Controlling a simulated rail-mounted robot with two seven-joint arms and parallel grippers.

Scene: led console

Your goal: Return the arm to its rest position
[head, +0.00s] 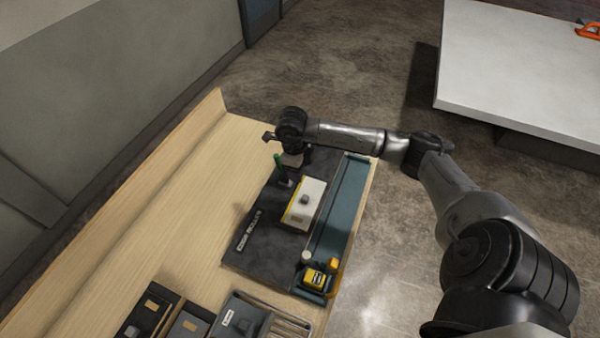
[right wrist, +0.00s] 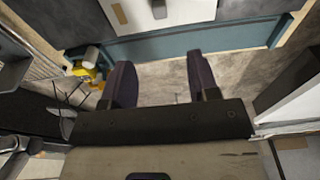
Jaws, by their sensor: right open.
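My right arm (head: 345,135) reaches in from the right over the far end of the wooden bench. My right gripper (head: 290,160) is above the dark console board (head: 250,240), near a small green-topped part (head: 278,162). In the right wrist view its two dark fingers (right wrist: 160,85) stand wide apart with nothing between them. Beyond the fingertips are the teal tray (right wrist: 200,42) and the lower edge of a white box. My left gripper does not show.
A white box with a yellow edge (head: 304,203) sits on the board. A yellow device (head: 316,279) lies at the teal tray's near end. Dark boxes (head: 150,312) and a grey tray (head: 255,318) are at the bench's near end. A white table (head: 525,75) stands apart at upper right.

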